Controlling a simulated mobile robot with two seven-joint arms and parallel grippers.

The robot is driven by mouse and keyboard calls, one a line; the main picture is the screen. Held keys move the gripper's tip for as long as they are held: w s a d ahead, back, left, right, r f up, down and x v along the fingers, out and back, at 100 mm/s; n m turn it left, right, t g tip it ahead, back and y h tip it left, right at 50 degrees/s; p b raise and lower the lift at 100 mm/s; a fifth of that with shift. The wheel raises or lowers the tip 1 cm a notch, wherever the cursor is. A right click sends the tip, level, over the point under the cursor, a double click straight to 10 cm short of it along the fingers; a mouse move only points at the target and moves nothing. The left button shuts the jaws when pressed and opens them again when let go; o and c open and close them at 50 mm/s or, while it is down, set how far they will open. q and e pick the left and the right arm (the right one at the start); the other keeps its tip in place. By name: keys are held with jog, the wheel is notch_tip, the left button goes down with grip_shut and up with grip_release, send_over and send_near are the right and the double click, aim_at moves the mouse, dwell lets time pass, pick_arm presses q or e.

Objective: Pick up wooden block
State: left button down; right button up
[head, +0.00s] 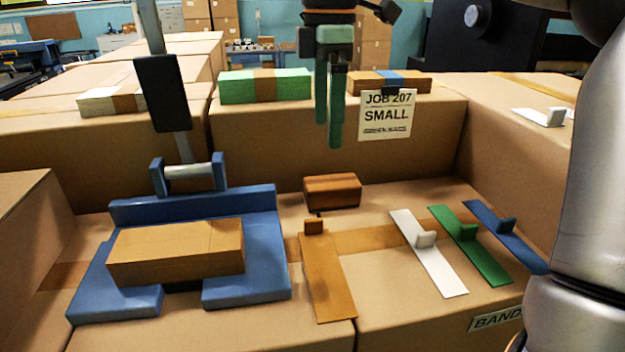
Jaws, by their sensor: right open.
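A small dark-brown wooden block (332,191) lies on the cardboard-covered surface, right of the blue fixture. My right gripper (330,128) has two green fingers pointing down. It hangs above and behind the block in the picture, apart from it, with nothing visible between the fingers. The fingers are seen nearly edge-on and partly overlap. My left gripper is not in view.
A blue fixture (262,250) holds a kraft-brown bundle (175,250); a lever with a black grip (163,92) rises behind it. Brown (328,280), white (428,255), green (470,248) and blue (505,237) strips lie to the right. A sign (388,115) stands behind.

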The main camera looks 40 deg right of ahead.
send_over(328, 181)
jog(key=f, duration=0.5)
jog(key=shift+s+a+f, duration=0.3)
jog(key=shift+s+f, duration=0.05)
jog(key=shift+f, duration=0.05)
jog(key=shift+w+d+f, duration=0.15)
jog(key=shift+w+f, duration=0.05)
jog(key=shift+f, duration=1.4)
jog(key=shift+w+d+f, duration=0.1)
jog(key=shift+w+f, duration=0.05)
jog(key=shift+f, duration=1.4)
grip_shut()
